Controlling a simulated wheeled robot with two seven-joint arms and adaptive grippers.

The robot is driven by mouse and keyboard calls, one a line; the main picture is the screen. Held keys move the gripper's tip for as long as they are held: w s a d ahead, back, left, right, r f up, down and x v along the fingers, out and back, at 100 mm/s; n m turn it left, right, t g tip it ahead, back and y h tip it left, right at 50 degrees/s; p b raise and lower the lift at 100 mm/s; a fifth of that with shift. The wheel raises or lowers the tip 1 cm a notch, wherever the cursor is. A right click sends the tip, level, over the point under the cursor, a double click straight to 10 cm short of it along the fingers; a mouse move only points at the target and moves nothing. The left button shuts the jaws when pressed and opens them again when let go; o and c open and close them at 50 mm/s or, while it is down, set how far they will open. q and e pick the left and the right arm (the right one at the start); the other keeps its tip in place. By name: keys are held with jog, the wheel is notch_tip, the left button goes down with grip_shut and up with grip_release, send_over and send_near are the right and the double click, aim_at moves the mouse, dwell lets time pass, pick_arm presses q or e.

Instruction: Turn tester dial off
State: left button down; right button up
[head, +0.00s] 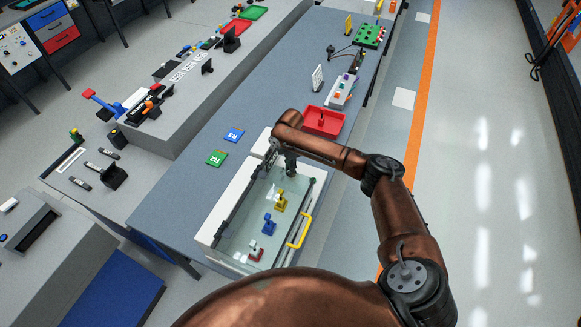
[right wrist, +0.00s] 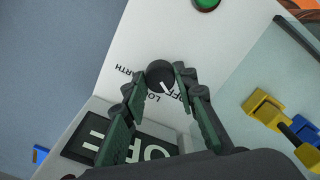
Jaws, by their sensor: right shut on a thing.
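The tester dial (right wrist: 160,74) is a round black knob on a white panel. Its white pointer line slants to the lower right, toward the printed OFF label; letters of other labels show around it. My right gripper (right wrist: 157,82) has its two fingers on either side of the knob and is shut on it. In the head view my right gripper (head: 289,165) is at the far end of the glass tank, and the dial is hidden there. A dark display (right wrist: 118,143) with large pale letters, partly covered by my fingers, lies below the dial. My left gripper is out of view.
A glass tank (head: 229,241) holds yellow, blue and red pieces; a yellow handle (head: 301,230) is on its right side. A red tray (head: 323,121) stands behind. A green button (right wrist: 207,3) sits near the dial. Green and blue cards lie left.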

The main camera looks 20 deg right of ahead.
jog(key=shift+r+n, duration=0.1)
jog(key=shift+n, duration=0.2)
jog(key=o, duration=1.2)
jog(key=shift+c, duration=0.2)
notch_tip(320, 180, up, 12)
